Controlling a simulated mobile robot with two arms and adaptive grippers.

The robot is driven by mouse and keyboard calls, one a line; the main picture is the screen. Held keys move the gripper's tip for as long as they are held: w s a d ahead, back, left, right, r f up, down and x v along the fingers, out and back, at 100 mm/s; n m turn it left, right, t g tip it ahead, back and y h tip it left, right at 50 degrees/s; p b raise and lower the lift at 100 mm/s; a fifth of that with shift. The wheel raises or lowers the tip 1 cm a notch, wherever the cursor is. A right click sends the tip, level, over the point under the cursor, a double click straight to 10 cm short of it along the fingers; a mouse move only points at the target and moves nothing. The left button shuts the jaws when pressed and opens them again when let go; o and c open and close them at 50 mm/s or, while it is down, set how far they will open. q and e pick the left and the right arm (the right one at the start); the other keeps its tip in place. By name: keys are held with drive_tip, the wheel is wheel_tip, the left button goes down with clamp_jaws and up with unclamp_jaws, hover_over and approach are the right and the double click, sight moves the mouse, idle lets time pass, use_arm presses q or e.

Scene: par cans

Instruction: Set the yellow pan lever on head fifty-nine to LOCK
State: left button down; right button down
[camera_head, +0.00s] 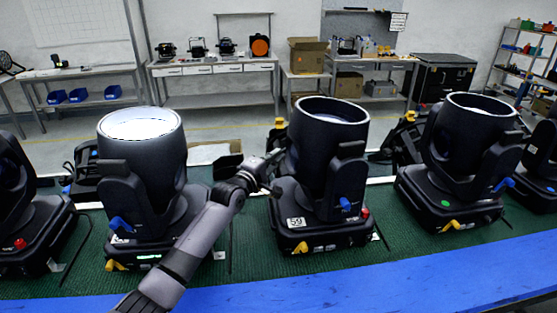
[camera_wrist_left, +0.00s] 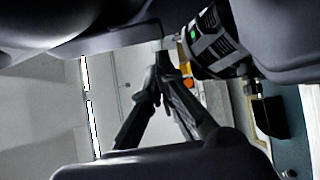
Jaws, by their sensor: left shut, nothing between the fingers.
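Head fifty-nine (camera_head: 328,140) is a black moving-head light standing upright, with a white 59 label (camera_head: 296,222) on its base. A yellow lever (camera_head: 300,247) shows low on the base's front, and a blue lever (camera_head: 345,204) is on its yoke. Any LOCK marking is too small to read. My left gripper (camera_head: 270,160) is at the head's left side, above the base and well behind the front yellow lever. In the left wrist view its fingers (camera_wrist_left: 160,82) are together and empty. A small yellow part (camera_wrist_left: 182,58) shows just beyond the fingertips. My right gripper is out of view.
Another light (camera_head: 140,140) stands to the left and another (camera_head: 470,145) to the right, each with blue and yellow levers. A blue strip (camera_head: 330,292) edges the green mat (camera_head: 240,262). A yellow knob (camera_head: 279,123) shows behind head fifty-nine. My left forearm crosses the gap between lights.

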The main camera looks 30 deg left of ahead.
use_arm(q)
drive_tip(key=shift+w+d, duration=0.35)
drive_tip(key=shift+d, duration=0.1)
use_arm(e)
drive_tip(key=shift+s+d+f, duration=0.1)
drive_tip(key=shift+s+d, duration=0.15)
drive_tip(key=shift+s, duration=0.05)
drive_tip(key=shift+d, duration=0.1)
use_arm(q)
drive_tip(key=shift+w+d+b, duration=0.2)
drive_tip(key=shift+w+b, duration=0.05)
drive_tip(key=shift+w, duration=0.3)
drive_tip(key=shift+w+d+b, duration=0.2)
drive_tip(key=shift+w+b, duration=0.05)
drive_tip(key=shift+w, duration=0.3)
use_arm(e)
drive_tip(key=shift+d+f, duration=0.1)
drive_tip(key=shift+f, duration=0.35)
use_arm(q)
drive_tip(key=shift+s, duration=0.15)
